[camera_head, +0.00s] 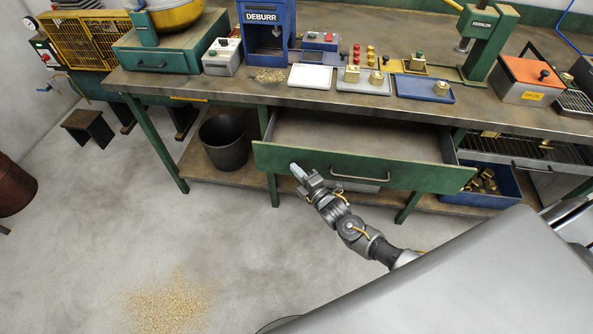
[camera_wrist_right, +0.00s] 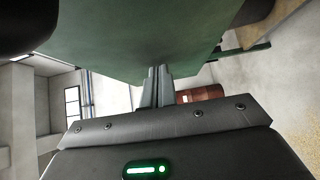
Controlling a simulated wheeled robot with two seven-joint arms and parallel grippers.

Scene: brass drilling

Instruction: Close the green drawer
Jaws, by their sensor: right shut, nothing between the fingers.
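The green drawer (camera_head: 400,174) is pulled out below the workbench, and its empty inside shows. My right gripper (camera_head: 296,170) is shut and empty, in front of the left half of the drawer front, left of the handle. In the right wrist view the shut fingers (camera_wrist_right: 157,84) point at the green drawer front (camera_wrist_right: 140,40), close to it; I cannot tell if they touch it. My left gripper is not in view.
The workbench (camera_head: 420,112) carries a blue deburr machine (camera_head: 267,30), trays with brass parts and a green press (camera_head: 487,40). A dark bin (camera_head: 224,142) stands on the lower shelf at left. A blue crate (camera_head: 480,198) sits below right. The floor at left is mostly clear.

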